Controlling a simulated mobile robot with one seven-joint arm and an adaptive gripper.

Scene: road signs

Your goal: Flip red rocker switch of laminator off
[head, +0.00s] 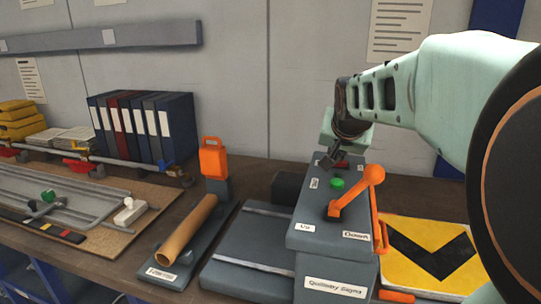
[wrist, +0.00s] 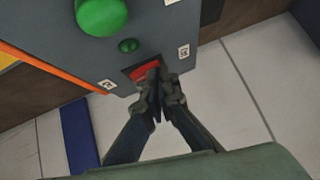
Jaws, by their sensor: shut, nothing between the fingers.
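The laminator (head: 308,242) is a grey box right of centre in the head view, with a green button (head: 337,183) and an orange lever (head: 365,190) on top. Its red rocker switch (head: 343,165) is near the far end of the top, partly hidden by my gripper (head: 331,161). In the wrist view the red rocker (wrist: 144,70) sits in a dark frame between two small white labels. My gripper (wrist: 158,80) is shut and empty, its fingertips over the right part of the rocker. I cannot tell whether they touch it, nor which way the rocker is tipped.
A yellow sign with a black chevron (head: 430,250) lies right of the laminator. A cardboard tube (head: 187,240) and an orange-handled tool (head: 213,160) are to the left. Several binders (head: 140,125) stand at the back by the wall.

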